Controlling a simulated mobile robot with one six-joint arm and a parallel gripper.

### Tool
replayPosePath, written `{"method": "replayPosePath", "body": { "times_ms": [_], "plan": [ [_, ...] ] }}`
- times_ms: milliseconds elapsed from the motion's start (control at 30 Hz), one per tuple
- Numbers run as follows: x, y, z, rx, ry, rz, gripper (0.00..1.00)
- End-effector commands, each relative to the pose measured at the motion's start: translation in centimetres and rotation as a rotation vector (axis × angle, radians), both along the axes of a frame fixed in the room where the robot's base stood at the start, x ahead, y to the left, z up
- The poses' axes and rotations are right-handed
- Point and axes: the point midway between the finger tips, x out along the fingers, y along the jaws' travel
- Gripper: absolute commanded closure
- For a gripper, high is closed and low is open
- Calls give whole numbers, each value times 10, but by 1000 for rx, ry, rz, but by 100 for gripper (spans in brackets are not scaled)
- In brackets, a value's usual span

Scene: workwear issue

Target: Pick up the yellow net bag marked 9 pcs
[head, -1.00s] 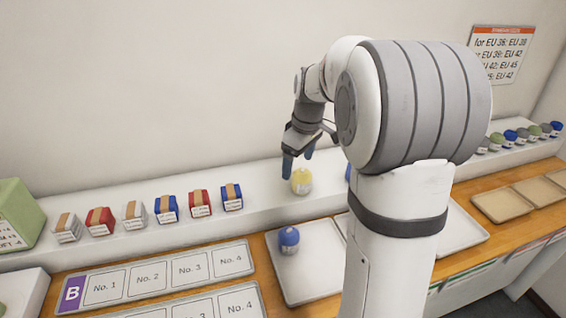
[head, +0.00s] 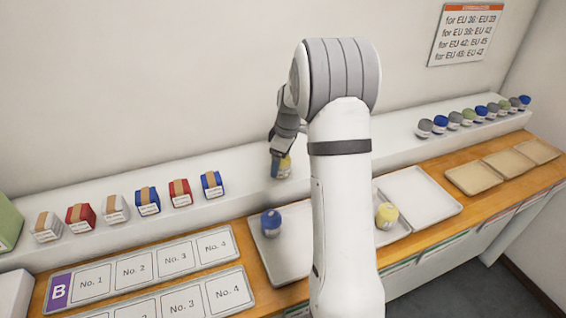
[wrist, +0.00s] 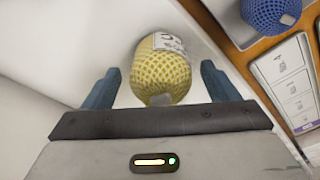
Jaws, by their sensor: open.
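A yellow net bag (head: 285,168) stands on the white shelf in the head view, partly hidden by my gripper (head: 277,164). In the wrist view the bag (wrist: 160,75) is between my two blue fingers, with a gap on each side. Its white label is turned sideways and partly cut off, so I cannot read the count. My gripper is open around the bag. A second yellow bag (head: 387,216) is on a white tray, partly beside my arm; its label is too small to read.
A blue net bag (head: 271,223) sits on the left white tray (head: 291,262). Several small boxes (head: 148,201) line the shelf to the left. Several net bags (head: 455,120) stand at the right.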

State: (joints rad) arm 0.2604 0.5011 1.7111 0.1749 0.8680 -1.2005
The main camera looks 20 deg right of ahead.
Motion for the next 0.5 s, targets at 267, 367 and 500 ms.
{"method": "replayPosePath", "body": {
  "times_ms": [267, 367, 500],
  "plan": [
    [0, 1, -2, 0, 0, 1, 22],
    [0, 1, -2, 0, 0, 1, 30],
    [0, 1, -2, 0, 0, 1, 42]
  ]
}}
